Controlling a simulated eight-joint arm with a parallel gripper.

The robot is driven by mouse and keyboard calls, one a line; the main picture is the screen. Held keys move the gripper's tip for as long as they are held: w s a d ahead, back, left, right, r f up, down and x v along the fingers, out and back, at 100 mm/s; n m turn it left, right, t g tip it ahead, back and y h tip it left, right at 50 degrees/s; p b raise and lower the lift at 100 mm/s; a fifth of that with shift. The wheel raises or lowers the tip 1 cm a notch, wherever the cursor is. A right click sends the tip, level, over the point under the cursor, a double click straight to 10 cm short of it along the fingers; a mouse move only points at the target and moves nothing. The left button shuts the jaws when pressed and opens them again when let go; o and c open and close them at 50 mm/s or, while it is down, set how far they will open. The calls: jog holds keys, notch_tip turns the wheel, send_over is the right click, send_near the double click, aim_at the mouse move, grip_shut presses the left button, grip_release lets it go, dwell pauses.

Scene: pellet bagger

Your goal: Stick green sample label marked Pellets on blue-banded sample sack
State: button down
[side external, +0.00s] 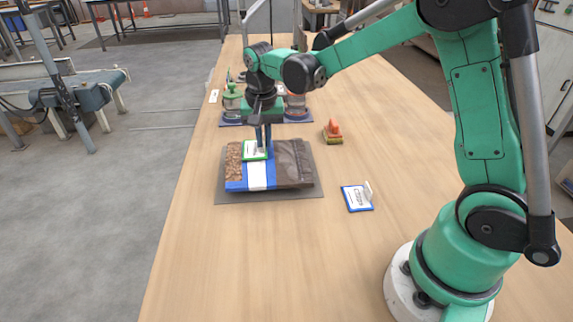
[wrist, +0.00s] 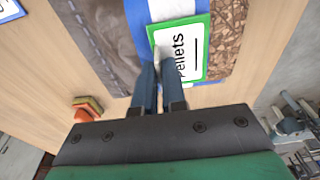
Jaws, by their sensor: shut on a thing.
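The blue-banded sample sack (side external: 292,163) lies flat on a dark grey mat (side external: 268,197). It has a brown body, a blue band with a white patch (side external: 257,176), and a strip showing pellets at the left. The green-bordered label (side external: 248,151), white inside, is at the sack's far edge over the band. In the wrist view the label (wrist: 190,45) reads "Pellets" and overlaps the blue and white band (wrist: 170,9). My gripper (side external: 263,148) is shut on the label's near edge in the wrist view (wrist: 158,68). Whether the label touches the sack is unclear.
The front table is clear.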

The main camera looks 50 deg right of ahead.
aim_at(264, 140)
jog(key=shift+f, duration=0.25)
dwell(0.6)
jog(key=c, duration=0.9)
grip_release()
jog(key=shift+o, duration=0.2)
jog(key=shift+r, duration=0.1)
jog(key=shift+s+a+r, duration=0.1)
jog(key=shift+a+r, duration=0.05)
jog(key=shift+r, duration=1.2)
jog(key=shift+s+a+r, duration=0.1)
jog(key=shift+r, duration=1.25)
